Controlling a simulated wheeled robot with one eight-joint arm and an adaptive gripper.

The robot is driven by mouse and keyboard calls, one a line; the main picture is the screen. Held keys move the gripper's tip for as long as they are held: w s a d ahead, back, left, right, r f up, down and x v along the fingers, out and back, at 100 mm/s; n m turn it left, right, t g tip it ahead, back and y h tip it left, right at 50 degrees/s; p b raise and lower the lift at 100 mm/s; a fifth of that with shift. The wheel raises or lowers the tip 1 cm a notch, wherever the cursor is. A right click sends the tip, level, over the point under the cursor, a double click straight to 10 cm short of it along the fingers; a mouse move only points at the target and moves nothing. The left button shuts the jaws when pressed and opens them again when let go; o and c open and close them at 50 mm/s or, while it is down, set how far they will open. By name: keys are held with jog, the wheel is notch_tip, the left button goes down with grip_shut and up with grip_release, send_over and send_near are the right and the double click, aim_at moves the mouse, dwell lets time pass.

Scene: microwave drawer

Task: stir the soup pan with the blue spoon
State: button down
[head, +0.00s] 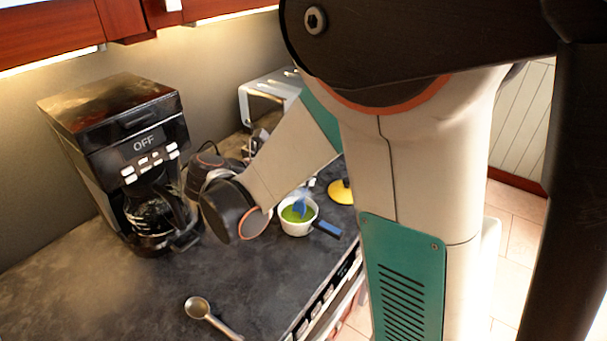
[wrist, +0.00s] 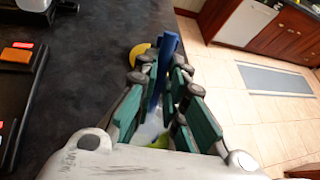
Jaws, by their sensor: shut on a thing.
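The soup pan (head: 284,226) is a small white pan with green soup and a blue handle (head: 328,229), standing on the dark counter. The blue spoon (head: 300,208) stands steeply in it, its lower end at the soup. In the wrist view the blue spoon (wrist: 168,45) runs between the fingers of my gripper (wrist: 162,75), which is shut on it. Green soup (wrist: 159,142) shows low between the fingers there; most of the pan is hidden. In the head view my arm hides most of the gripper, which is above the pan.
A black coffee maker (head: 125,150) stands at the left. A metal scoop (head: 198,307) lies at the front. A yellow round thing (head: 341,191) lies just behind and right of the pan. The counter edge drops to the tiled floor (wrist: 225,75) at the right.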

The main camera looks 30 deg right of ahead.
notch_tip(320, 180, up, 9)
jog(key=p, duration=0.6)
jog(key=shift+p, duration=0.3)
dwell(0.5)
